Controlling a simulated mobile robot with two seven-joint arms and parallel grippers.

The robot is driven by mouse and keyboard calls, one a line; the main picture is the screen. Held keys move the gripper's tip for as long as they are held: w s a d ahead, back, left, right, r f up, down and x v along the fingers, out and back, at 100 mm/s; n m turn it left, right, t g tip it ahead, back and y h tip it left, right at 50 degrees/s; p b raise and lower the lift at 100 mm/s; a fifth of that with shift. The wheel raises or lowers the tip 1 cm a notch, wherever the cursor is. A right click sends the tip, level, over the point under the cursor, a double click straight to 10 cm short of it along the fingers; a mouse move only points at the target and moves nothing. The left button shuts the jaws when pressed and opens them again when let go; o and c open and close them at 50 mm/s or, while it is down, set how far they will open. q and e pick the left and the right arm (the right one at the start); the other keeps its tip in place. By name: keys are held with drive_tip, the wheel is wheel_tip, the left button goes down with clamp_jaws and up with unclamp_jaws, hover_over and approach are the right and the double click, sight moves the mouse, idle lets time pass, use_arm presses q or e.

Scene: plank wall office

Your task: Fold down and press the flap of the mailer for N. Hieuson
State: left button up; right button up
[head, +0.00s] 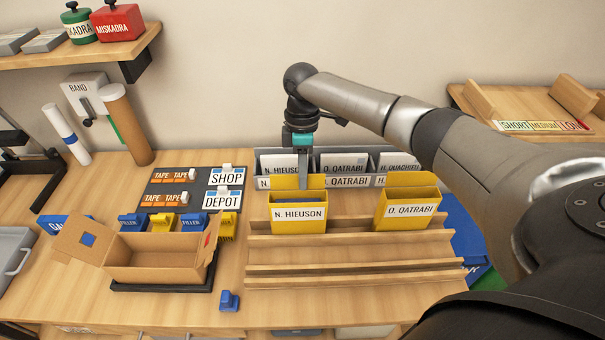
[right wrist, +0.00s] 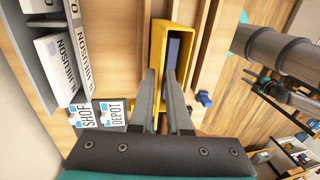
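The yellow mailer labelled N. HIEUSON (head: 299,213) stands upright in the wooden rack. Its yellow flap (head: 283,183) stands up at the back, and its top is open with something blue-grey inside. My right gripper (head: 303,184) points down at this flap from above, with a finger in front of it. In the right wrist view the mailer (right wrist: 188,45) lies beyond my right gripper (right wrist: 160,76). The fingers stand slightly apart, one on each side of the flap edge; firm contact cannot be seen.
A second yellow mailer labelled O. QATRABI (head: 405,211) stands at the right of the rack (head: 350,268). Grey labelled bins (head: 347,163) stand close behind. An open cardboard box (head: 150,258) is at the left. My right arm spans the right side.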

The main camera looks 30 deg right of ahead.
clamp_jaws()
idle(1.0)
